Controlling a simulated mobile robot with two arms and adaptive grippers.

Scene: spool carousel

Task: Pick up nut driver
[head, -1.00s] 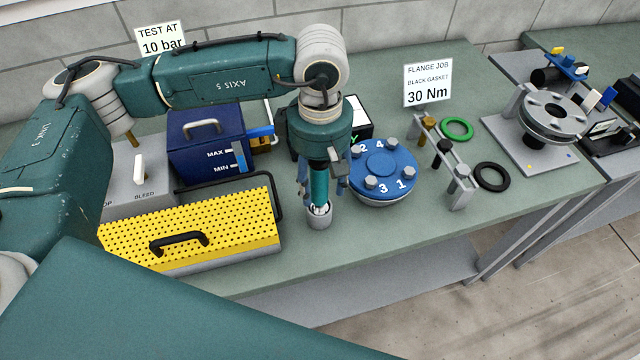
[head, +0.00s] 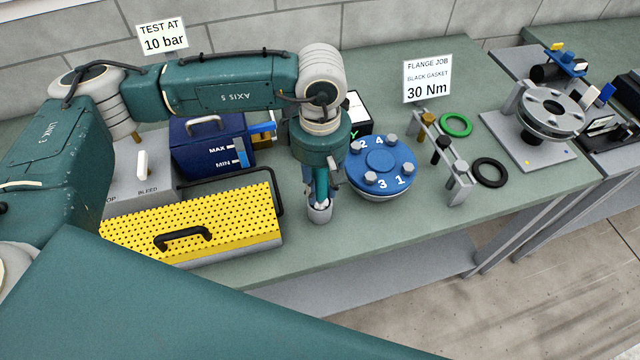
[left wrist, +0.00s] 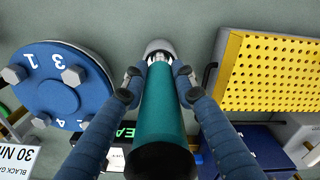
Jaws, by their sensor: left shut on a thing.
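The nut driver has a thick teal handle (head: 321,188) and stands upright in a small grey cup (head: 320,211) near the front of the bench. The handle fills the middle of the left wrist view (left wrist: 163,115), with its far end at the cup's mouth. My left gripper (head: 320,195) comes down from above, shut on the nut driver, one blue finger on each side of the handle in the left wrist view (left wrist: 160,82). The tool's lower end is hidden in the cup. My right gripper is not in view.
A yellow perforated box (head: 230,215) stands close left of the cup. A blue numbered flange (head: 380,163) is close on the right, then a grey rack (head: 440,150) and green and black rings (head: 456,125).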

